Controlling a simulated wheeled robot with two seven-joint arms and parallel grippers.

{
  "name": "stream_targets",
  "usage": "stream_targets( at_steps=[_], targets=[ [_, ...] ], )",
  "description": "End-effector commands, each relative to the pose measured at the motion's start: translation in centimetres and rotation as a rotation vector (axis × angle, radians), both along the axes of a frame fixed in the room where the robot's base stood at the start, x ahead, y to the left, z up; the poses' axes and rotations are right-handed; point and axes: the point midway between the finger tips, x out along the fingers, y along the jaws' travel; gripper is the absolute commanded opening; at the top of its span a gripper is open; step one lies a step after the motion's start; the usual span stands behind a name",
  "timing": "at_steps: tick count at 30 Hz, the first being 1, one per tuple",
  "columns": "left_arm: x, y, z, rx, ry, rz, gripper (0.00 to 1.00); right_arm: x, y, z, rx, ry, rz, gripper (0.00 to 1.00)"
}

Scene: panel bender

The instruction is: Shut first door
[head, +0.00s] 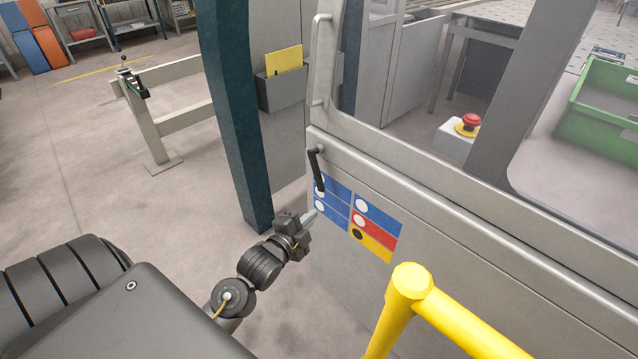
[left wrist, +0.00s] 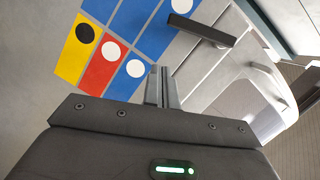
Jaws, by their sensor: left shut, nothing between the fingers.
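The grey machine door (head: 340,245) fills the right of the head view, with a large window above and a sticker panel (head: 375,228) of blue, red and yellow fields below. A black lever handle (head: 318,170) sits near its left edge, and it also shows in the left wrist view (left wrist: 202,30). A long vertical grab bar (head: 318,60) is on the same edge. My left gripper (head: 312,214) is shut and empty, its fingertips at the door's face beside the stickers, just below the lever. Whether it touches is unclear. My right gripper is out of view.
A dark teal post (head: 235,110) stands left of the door, with a grey pocket holding a yellow booklet (head: 284,60). A yellow rail (head: 412,285) rises at the front right. A red emergency button (head: 470,122) and green crate (head: 600,105) show through the window. Open floor lies left.

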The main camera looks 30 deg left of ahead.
Motion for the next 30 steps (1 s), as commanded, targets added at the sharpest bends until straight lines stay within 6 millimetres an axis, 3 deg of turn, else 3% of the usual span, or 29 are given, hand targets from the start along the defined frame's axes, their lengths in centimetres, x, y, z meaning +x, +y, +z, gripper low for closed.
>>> stream_targets(
  at_steps=[1,4,13,27,30],
  targets=[
    [-0.1,0.0,1.8,0.025,-0.030,-0.004,0.00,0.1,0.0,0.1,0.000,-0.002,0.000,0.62],
    [-0.3,0.0,3.6,0.056,-0.063,-0.007,0.00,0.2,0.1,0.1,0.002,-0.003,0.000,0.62],
    [0.6,0.1,4.0,0.063,-0.071,-0.008,0.00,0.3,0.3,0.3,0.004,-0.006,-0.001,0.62],
    [9.6,0.3,3.3,0.060,-0.071,-0.007,0.00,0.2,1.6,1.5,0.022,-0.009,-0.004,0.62],
    [9.9,1.8,2.7,0.065,-0.067,-0.006,0.00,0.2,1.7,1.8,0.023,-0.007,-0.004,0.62]
  ],
)
